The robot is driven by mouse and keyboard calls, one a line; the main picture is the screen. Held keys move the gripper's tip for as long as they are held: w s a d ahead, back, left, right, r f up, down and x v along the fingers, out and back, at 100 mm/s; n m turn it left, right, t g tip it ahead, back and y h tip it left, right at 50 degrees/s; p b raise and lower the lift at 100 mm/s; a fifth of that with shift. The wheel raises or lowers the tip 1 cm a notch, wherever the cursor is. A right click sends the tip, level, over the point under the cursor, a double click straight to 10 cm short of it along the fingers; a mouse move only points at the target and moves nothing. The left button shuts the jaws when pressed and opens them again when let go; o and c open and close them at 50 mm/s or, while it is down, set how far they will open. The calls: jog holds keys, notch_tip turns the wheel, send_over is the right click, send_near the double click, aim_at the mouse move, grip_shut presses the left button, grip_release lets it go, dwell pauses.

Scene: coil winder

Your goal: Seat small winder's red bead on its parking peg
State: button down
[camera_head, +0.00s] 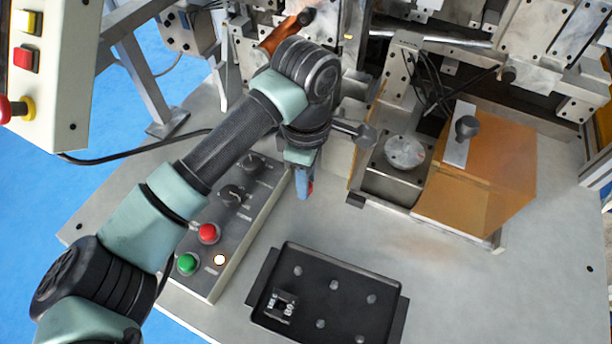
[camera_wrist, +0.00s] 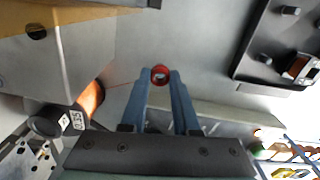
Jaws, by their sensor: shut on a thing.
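The red bead (camera_wrist: 160,75) is a small ring between the fingertips of my gripper (camera_wrist: 159,82) in the wrist view. The blue fingers are shut on it, and its hole faces the camera. A thin line runs from near the bead left toward an orange copper-coloured coil (camera_wrist: 91,98). In the head view, my gripper (camera_head: 304,188) points down above the table between the control box and the winder, with a sliver of the red bead (camera_head: 310,188) beside the fingertips. I cannot make out which part is the parking peg.
A black tray (camera_head: 262,312) with several grey pegs and a small coil part stands at the front. The control box (camera_head: 222,262) with red and green buttons lies to the left. An orange-brown block (camera_head: 505,165) and metal fixtures stand at the right and back. The right front tabletop is clear.

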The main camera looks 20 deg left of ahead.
jog(key=shift+f+b, duration=0.7)
jog(key=shift+f, duration=0.15)
jog(key=c, duration=0.6)
grip_release()
jog(key=shift+r, duration=0.1)
notch_tip(320, 180, up, 13)
jog(key=shift+f+b, duration=0.1)
jog(key=shift+b, duration=0.45)
